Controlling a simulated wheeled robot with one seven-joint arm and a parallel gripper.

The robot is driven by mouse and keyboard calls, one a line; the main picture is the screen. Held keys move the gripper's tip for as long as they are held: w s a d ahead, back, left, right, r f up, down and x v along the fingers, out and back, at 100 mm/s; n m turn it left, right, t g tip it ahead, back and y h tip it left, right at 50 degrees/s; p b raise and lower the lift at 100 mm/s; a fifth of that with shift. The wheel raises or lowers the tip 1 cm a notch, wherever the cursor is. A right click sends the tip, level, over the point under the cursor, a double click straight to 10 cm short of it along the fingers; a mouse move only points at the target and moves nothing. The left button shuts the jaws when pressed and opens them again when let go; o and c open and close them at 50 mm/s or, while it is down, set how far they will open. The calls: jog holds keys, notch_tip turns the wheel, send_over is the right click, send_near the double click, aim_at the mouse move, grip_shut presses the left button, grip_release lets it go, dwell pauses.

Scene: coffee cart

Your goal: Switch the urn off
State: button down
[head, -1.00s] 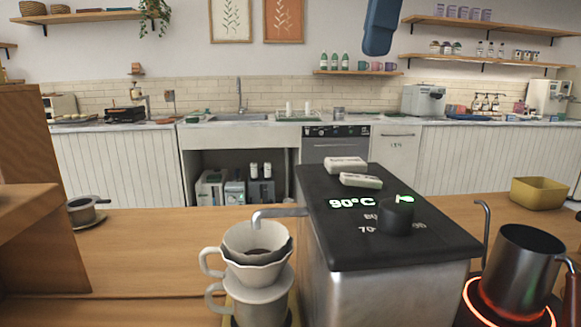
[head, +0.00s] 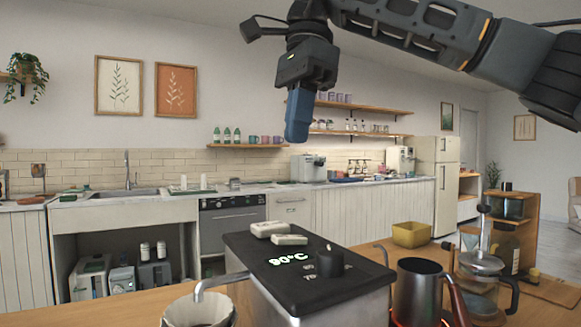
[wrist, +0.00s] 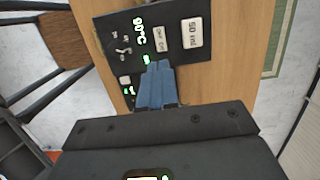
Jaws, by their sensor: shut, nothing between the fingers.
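The urn (head: 262,302) has a metal body and a black top. Its display (head: 288,259) glows green and reads 90°C; it also shows in the wrist view (wrist: 139,30). A black round knob (head: 330,263) stands on the top beside the display. Two pale blocks sit at the far end of the top: one (wrist: 194,33) reads 50 ml, the other (wrist: 162,39) seems to carry on/off lettering. My gripper (head: 296,137) is shut and empty, its blue fingers pointing down, well above the urn in the head view. In the wrist view the fingers (wrist: 156,72) cover part of the top.
A dripper (head: 198,311) stands under the urn's spout. A metal kettle (head: 418,292) sits on a glowing heater to the right, with a glass press (head: 481,273) beyond it. A yellow bin (head: 411,234) stands behind. The air above the urn is clear.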

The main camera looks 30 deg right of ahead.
aim_at(282, 236)
jog(key=f, duration=0.4)
jog(key=a+f+b, duration=0.1)
jog(key=f, duration=0.3)
jog(key=a+f, duration=0.1)
jog(key=f, duration=0.4)
jog(key=shift+b, duration=0.3)
